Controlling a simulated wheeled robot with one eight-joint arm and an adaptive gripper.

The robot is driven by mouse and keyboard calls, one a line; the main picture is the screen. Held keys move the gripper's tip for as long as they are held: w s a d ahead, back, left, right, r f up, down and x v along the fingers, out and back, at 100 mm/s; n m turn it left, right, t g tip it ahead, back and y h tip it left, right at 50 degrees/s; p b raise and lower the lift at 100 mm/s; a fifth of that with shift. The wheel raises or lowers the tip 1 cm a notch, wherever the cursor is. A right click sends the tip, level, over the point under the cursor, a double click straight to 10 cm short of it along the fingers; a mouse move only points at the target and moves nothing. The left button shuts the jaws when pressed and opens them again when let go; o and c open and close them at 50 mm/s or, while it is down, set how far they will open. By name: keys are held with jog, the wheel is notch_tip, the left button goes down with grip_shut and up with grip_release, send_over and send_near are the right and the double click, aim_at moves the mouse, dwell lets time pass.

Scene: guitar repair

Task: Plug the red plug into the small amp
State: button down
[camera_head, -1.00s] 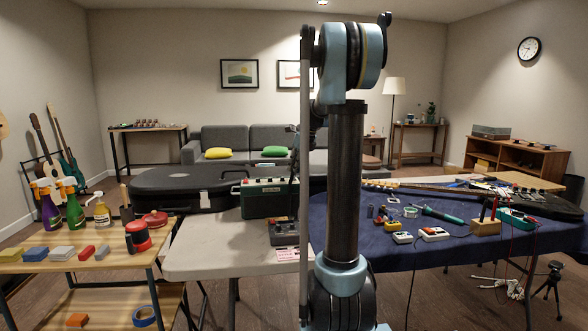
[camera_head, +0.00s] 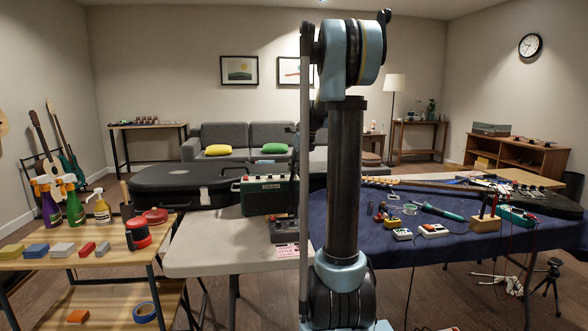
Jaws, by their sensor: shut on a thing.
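The small amp (camera_head: 262,196) is a dark green box with a pale control strip along its top. It stands upright on the light grey table, left of my arm's column. My gripper (camera_head: 293,160) shows only as a narrow dark shape beside the column, at the amp's upper right. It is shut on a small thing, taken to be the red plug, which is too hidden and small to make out. I cannot tell whether the plug touches the amp. My arm hides the area to the amp's right.
A dark pedal (camera_head: 283,230) and a pink-and-white card (camera_head: 287,251) lie in front of the amp. A black guitar case (camera_head: 180,188) lies behind and left. The blue-covered bench (camera_head: 450,257) at right holds tools and a guitar. The light table's front left (camera_head: 205,252) is clear.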

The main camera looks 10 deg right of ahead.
jog(key=shift+f, duration=0.1)
jog(key=c, duration=1.2)
grip_release()
jog(key=shift+r, duration=4.05)
jog(key=shift+s, duration=0.1)
jog(key=s+a+f+n+h, duration=0.1)
jog(key=s+f+n, duration=0.2)
jog(key=s+n, duration=0.35)
jog(key=s+f+n, duration=0.3)
jog(key=s, duration=0.7)
jog(key=s+a+f+n+h, duration=0.1)
jog(key=s+f+n, duration=0.25)
jog(key=s, duration=0.45)
jog(key=s+f+n, duration=0.4)
jog(key=s+f, duration=0.1)
jog(key=s, duration=0.1)
jog(key=s+d+f+n, duration=0.1)
jog(key=s+f+n, duration=0.4)
jog(key=s+f, duration=0.1)
jog(key=s+f+n+h, duration=0.1)
jog(key=s+f+n, duration=0.4)
jog(key=s, duration=0.2)
jog(key=shift+d+f+g, duration=0.2)
jog(key=shift+f+g, duration=0.1)
jog(key=shift+g, duration=0.1)
